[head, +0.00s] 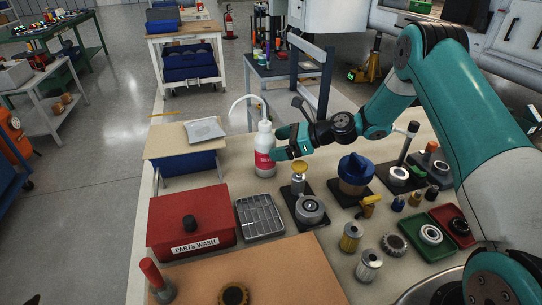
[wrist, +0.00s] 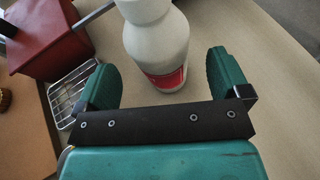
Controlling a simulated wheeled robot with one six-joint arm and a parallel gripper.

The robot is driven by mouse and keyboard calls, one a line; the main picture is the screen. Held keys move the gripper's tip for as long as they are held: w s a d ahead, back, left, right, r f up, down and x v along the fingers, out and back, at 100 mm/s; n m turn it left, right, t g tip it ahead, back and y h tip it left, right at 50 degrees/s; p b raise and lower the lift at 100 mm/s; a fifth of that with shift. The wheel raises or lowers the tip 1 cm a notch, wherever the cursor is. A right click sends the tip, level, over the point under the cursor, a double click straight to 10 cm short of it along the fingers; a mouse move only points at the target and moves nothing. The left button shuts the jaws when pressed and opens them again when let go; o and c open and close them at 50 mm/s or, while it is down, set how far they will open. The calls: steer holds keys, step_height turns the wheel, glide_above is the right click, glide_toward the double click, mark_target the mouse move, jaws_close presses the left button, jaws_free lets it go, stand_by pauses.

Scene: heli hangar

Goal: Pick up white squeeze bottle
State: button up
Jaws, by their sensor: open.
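The white squeeze bottle (head: 265,158) stands upright on the bench in the head view. It has a pink-red label and a bent white spout. My gripper (head: 278,149) is at the bottle's right side, at label height. In the wrist view the bottle (wrist: 156,45) is ahead of the palm, and its top is cut off by the frame edge. My gripper's two teal fingers (wrist: 160,80) are spread wide, one to each side of the bottle's lower part. I see gaps between the fingers and the bottle.
A red parts wash box (head: 190,222) and a wire basket (head: 260,215) stand in front of the bottle. A blue bin with a board lid (head: 165,147) is to its left. A gauge (head: 299,178) and a blue-topped part (head: 355,172) stand to the right.

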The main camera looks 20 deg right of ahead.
mark_target(268, 146)
steer(key=x, duration=0.4)
steer(key=shift+d, duration=0.1)
steer(key=c, duration=0.8)
steer(key=shift+r, duration=0.1)
